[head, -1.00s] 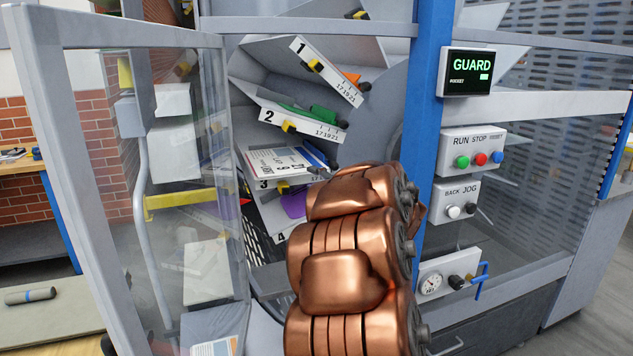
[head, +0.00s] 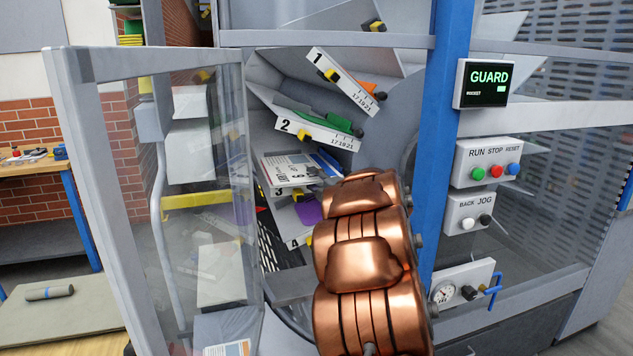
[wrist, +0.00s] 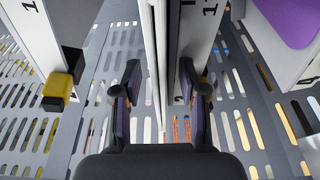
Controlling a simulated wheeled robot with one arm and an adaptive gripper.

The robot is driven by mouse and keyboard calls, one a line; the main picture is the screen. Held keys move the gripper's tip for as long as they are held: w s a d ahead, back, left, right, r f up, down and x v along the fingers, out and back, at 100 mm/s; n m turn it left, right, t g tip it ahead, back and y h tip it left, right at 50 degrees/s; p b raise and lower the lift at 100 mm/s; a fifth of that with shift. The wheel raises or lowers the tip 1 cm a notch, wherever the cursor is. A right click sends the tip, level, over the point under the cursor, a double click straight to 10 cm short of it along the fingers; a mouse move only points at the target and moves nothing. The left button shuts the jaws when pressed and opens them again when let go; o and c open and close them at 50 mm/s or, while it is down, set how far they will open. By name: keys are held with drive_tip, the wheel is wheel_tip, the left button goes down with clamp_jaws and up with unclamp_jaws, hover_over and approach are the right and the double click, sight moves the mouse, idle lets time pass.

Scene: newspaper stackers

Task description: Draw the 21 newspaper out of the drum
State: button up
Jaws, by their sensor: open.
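The drum (head: 262,75) stands behind the open clear door, with slanted pockets numbered 1, 2 and lower ones partly covered. A printed newspaper (head: 284,170) lies in the pocket below number 2, with a large digit on it; I cannot read a clear 21. My copper arm covers the drum's lower right, and my gripper is hidden behind it in the head view. In the wrist view my gripper (wrist: 160,100) is open, its two dark fingers on either side of upright grey and white panels. I cannot tell whether they touch, or whether a newspaper is between them.
The clear door (head: 190,200) stands open at the left. A blue post (head: 447,130), the GUARD screen (head: 487,84) and button boxes (head: 488,162) are close to my arm's right. In the wrist view a yellow block (wrist: 60,90) sits left of my fingers, above slotted grating.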

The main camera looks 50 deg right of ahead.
clamp_jaws()
idle(0.3)
drive_tip(key=shift+r, duration=0.1)
drive_tip(key=shift+r, duration=0.4)
drive_tip(key=shift+s, duration=0.1)
drive_tip(key=s+a+b, duration=0.2)
drive_tip(key=s+a, duration=0.4)
drive_tip(key=s, duration=0.5)
idle(2.3)
drive_tip(key=shift+s+a, duration=0.15)
